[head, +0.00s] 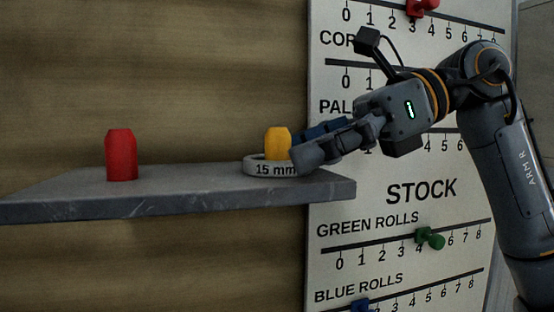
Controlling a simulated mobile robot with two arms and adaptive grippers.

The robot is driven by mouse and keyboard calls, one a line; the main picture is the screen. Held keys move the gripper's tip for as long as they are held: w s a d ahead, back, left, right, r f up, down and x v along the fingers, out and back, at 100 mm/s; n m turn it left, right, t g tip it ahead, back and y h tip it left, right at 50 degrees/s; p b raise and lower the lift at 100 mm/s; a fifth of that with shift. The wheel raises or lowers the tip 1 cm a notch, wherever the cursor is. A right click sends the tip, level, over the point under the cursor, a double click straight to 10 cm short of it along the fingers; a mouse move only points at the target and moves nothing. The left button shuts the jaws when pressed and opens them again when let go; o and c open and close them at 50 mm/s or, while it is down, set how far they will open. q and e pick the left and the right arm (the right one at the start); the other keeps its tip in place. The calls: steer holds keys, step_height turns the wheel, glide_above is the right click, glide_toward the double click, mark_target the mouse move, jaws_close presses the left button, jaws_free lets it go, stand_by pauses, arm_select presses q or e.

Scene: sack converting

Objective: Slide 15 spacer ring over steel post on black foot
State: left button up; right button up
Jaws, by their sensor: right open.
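The 15 spacer ring (255,170) is a pale grey ring marked "15 mm". It lies flat near the right end of a grey shelf. A yellow plug-like piece (277,143) rises above the ring's front wall; its base is hidden, and the ring seems to be around it. My right gripper (297,147) is open, its fingers close to the ring's right side and the yellow piece. I cannot tell whether they touch. My left gripper is not in view. No steel post or black foot shows in the head view.
A red plug-like piece (121,156) stands on the left part of the shelf (190,185). The shelf between it and the ring is clear. A white stock board (420,190) with scales and coloured knobs is on the wall behind my right arm.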

steer(key=shift+d, duration=0.15)
steer(key=c, duration=1.4)
